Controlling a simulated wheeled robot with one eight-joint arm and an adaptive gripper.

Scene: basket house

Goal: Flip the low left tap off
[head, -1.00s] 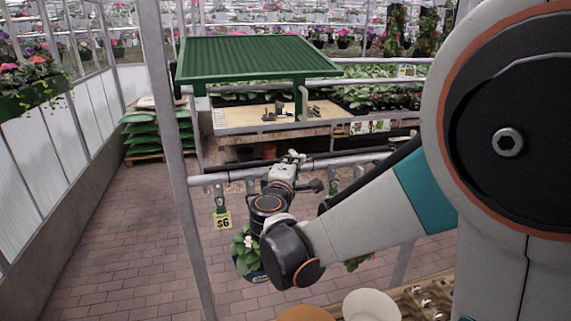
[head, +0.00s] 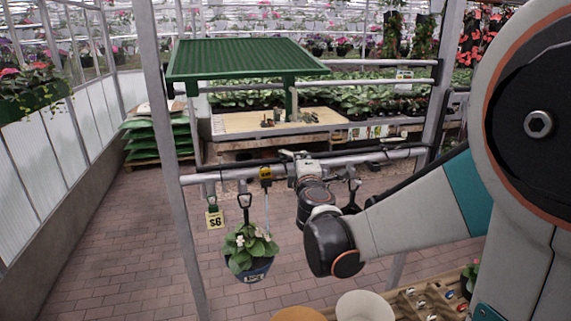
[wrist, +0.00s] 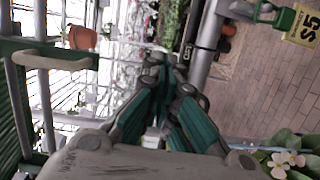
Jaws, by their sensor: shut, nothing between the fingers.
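My gripper (head: 297,156) is at the end of the arm, just above the front grey rail in the head view. In the wrist view its dark and teal fingers (wrist: 165,65) meet at the tips, shut with nothing held. I cannot surely pick out the low left tap in either view. A small yellow fitting (head: 265,173) sits on the rail just left of my gripper, too small to identify. A pale curved bar (wrist: 55,60) shows at upper left in the wrist view; I cannot tell whether it is a handle.
A hanging plant pot (head: 249,270) and a price tag (head: 215,220) hang below the rail (head: 225,174), left of my arm. A green-roofed bench (head: 270,123) stands behind. Brick floor (head: 110,240) is clear at left.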

